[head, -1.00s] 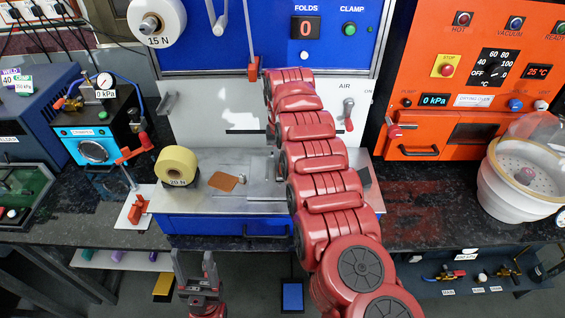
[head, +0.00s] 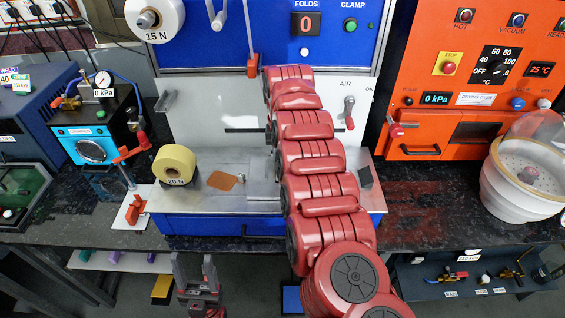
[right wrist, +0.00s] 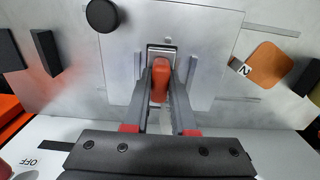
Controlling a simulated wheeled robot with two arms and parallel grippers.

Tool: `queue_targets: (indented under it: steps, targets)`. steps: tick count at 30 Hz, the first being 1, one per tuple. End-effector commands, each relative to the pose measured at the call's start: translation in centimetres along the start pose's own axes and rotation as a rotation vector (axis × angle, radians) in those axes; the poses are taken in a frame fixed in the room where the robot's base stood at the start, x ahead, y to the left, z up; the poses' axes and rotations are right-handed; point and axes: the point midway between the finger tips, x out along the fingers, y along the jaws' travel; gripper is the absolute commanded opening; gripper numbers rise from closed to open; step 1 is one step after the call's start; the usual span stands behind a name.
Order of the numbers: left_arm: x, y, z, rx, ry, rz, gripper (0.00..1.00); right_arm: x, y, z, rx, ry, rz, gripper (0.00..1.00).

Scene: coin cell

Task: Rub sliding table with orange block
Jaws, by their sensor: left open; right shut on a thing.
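The orange block (right wrist: 160,78) is between the fingers of my right gripper (right wrist: 160,90) in the right wrist view. It lies over a small framed slot on the pale metal sliding table (right wrist: 122,60); I cannot tell whether it touches the surface. Part of this plate also shows in the head view (head: 264,192), left of my red right arm. That arm hides the right gripper and the block there. My left gripper (head: 197,275) is open and empty, low in front of the bench.
A yellow 20 N roll (head: 174,165) and a flat brown square (head: 222,181) stand left on the metal deck (head: 205,202). A black round knob (right wrist: 102,15) is near the block. The orange oven (head: 455,90) and white tub (head: 520,195) are on the right.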

Motion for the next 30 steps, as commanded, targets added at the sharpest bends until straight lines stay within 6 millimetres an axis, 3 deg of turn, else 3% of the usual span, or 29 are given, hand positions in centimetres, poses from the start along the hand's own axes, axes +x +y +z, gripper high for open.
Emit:
queue_targets:
  steps: [14,30]
  targets:
    - [2.3,-0.1,-0.4,0.000,0.000,0.000,0.57,-0.2,0.1,-1.1,0.000,0.000,0.000,0.00]
    - [-0.1,0.0,0.0,0.000,0.000,0.000,0.57,0.3,-0.1,0.0,0.000,-0.001,0.000,0.00]
